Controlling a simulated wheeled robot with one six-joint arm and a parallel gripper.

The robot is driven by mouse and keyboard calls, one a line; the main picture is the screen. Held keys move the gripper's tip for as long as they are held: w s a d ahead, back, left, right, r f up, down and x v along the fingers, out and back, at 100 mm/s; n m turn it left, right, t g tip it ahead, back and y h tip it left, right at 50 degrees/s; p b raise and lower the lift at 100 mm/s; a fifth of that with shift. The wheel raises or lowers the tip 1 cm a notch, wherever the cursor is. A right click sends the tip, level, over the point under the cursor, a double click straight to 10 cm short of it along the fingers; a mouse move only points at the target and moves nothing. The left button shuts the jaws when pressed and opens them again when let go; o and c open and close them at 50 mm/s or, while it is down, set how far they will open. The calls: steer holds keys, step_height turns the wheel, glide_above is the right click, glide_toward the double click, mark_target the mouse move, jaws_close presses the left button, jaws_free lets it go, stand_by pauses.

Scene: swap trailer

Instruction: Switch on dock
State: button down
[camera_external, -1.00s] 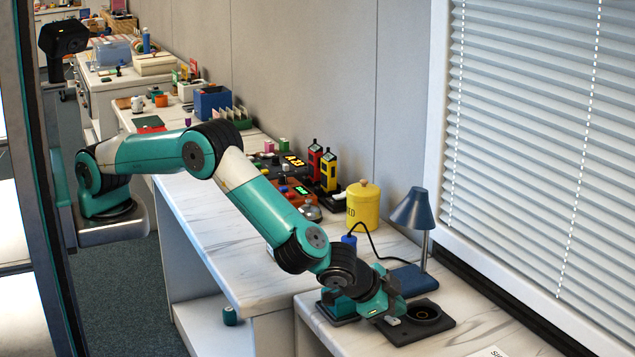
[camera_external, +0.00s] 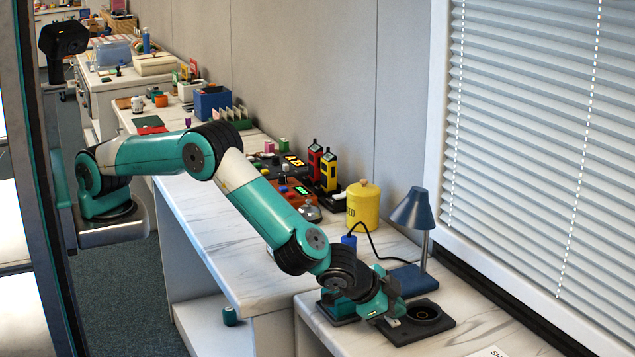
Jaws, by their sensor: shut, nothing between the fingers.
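The dock (camera_external: 441,323) appears to be the flat black base with a round dark ring recess, on the near white counter under the lamp. My gripper (camera_external: 392,318) is shut and empty, pointing down at the left part of this base. Its fingertips are small in the picture, and I cannot tell whether they touch the base. A switch on the dock is not clearly seen; my gripper and wrist hide the base's left part.
A blue desk lamp (camera_external: 411,210) stands just behind the dock. A yellow canister (camera_external: 362,206) is farther back, with a blue object (camera_external: 349,241) and black cable near it. Window blinds (camera_external: 540,130) rise at right. The counter right of the dock (camera_external: 482,322) is mostly clear.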

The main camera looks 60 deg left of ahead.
steer(key=shift+r, duration=0.55)
steer(key=shift+a+r+p, duration=0.2)
steer(key=shift+r+p, duration=0.65)
steer(key=shift+r, duration=0.4)
steer(key=shift+a+r+p, duration=0.2)
steer(key=shift+r+p, duration=0.6)
steer(key=shift+r, duration=0.45)
